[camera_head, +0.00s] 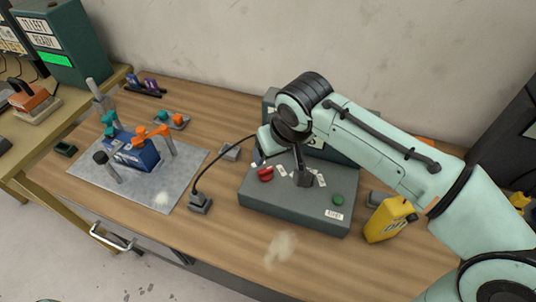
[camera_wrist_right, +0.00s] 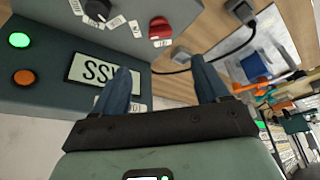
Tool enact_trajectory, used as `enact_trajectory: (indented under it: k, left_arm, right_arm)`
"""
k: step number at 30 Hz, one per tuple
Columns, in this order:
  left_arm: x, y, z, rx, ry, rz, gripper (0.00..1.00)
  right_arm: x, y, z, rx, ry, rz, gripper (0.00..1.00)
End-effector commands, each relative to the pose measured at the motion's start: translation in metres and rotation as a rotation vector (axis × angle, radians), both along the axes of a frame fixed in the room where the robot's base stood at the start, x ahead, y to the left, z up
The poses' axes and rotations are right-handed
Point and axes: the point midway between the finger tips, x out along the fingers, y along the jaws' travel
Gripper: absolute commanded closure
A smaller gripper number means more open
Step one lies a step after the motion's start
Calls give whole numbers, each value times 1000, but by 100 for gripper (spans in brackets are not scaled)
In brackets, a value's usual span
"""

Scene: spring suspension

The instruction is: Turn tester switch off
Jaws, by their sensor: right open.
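In the right wrist view the red switch (camera_wrist_right: 160,28) and a black knob (camera_wrist_right: 97,8) show beyond my fingertips. My right gripper (camera_head: 258,158) is beside the red switch, partly hidden by its own arm; in the wrist view (camera_wrist_right: 165,75) its fingers are apart with nothing between them. I cannot tell whether a finger touches the switch. My left gripper is not in view.
A metal plate (camera_head: 185,190) with a blue block (camera_head: 135,155) and clamps is left.

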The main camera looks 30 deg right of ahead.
Motion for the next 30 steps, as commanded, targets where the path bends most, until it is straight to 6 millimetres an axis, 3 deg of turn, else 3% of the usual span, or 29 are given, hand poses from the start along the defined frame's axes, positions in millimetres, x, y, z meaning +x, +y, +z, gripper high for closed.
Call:
enact_trajectory:
  k: [5,18,24,30]
  left_arm:
    - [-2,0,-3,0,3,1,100]
    - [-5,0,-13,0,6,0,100]
    - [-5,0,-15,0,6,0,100]
    - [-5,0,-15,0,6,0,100]
  right_arm:
    - [7,-1,-20,-1,5,0,26]
    - [40,-3,-101,1,5,-1,26]
    - [48,-4,-119,-1,2,0,26]
    - [50,-4,-123,0,1,-1,26]
